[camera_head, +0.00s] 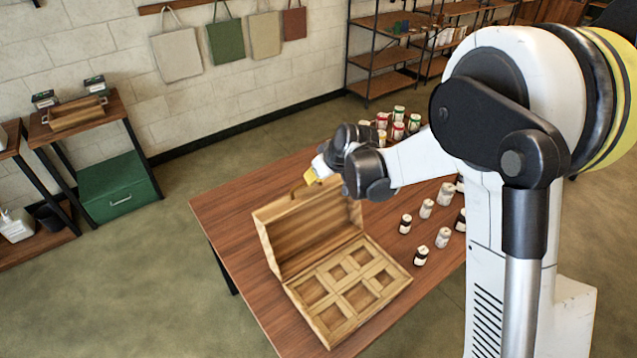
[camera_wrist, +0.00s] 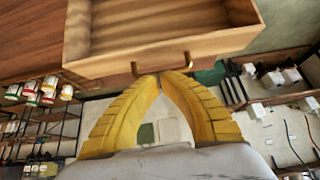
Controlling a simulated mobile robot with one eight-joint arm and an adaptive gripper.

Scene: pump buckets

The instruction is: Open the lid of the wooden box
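The wooden box (camera_head: 334,325) stands on the table with its lid (camera_head: 308,232) raised, standing steeply up from the hinge side. The lower half shows several square compartments, which look empty. A curved handle (camera_head: 292,193) sits on the lid's upper edge; the ends of the handle (camera_wrist: 134,69) also show in the wrist view. My gripper (camera_head: 311,176) is at this handle. In the wrist view its yellow fingers (camera_wrist: 159,76) come together at the tips across the middle of the handle, and hide that part. The inside of the lid (camera_wrist: 160,25) faces up in that view.
Several small jars (camera_head: 443,237) stand on the table (camera_head: 232,212) right of the box, and several coloured cans (camera_head: 398,130) stand behind. A wooden shelf unit (camera_head: 385,58) is at the back wall. The floor left of the table is clear up to a green box (camera_head: 118,186).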

